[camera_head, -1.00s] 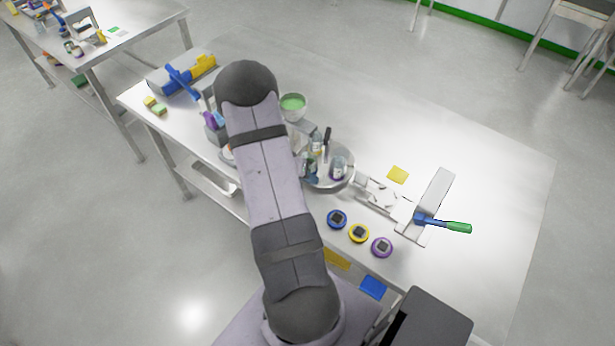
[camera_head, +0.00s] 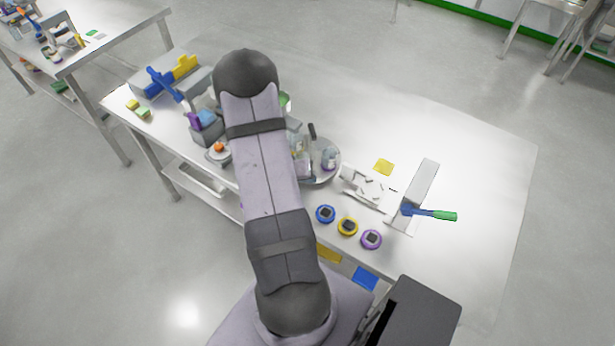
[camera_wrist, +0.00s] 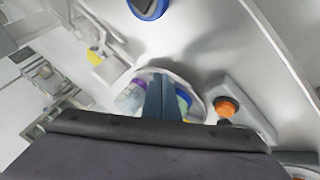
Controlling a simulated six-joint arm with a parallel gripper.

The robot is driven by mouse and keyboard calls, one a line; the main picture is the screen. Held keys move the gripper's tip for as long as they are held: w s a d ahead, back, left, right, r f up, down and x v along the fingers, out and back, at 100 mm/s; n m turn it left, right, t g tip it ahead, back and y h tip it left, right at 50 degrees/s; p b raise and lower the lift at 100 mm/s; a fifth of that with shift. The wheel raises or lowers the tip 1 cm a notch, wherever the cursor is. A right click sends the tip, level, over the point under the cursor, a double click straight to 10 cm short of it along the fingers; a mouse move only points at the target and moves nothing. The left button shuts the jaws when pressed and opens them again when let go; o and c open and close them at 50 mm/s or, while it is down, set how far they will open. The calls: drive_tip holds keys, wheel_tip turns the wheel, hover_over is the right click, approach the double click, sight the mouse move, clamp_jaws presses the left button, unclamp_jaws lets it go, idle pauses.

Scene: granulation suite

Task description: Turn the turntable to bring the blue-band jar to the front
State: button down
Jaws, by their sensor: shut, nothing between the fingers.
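The turntable (camera_head: 325,177) is a round grey tray on the bench, partly hidden by my arm in the head view. In the wrist view the turntable rim (camera_wrist: 196,78) surrounds a purplish jar (camera_wrist: 130,98) on the left and a blue-and-green item (camera_wrist: 184,97) on the right, perhaps the blue-band jar. My gripper (camera_wrist: 163,92) is shut and empty, its fingers over the turntable between these two. Contact cannot be told. My arm hides the gripper in the head view.
Blue, yellow and purple round items (camera_head: 348,226) line the bench's front edge. An orange-topped item (camera_head: 219,148) sits left of my arm.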

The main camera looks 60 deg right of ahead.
drive_tip(key=shift+r, duration=0.1)
drive_tip(key=s+p+v, duration=0.1)
drive_tip(key=p+v, duration=0.8)
drive_tip(key=shift+a+r+p, duration=0.3)
drive_tip(key=shift+a+p, duration=0.05)
drive_tip(key=shift+w, duration=0.15)
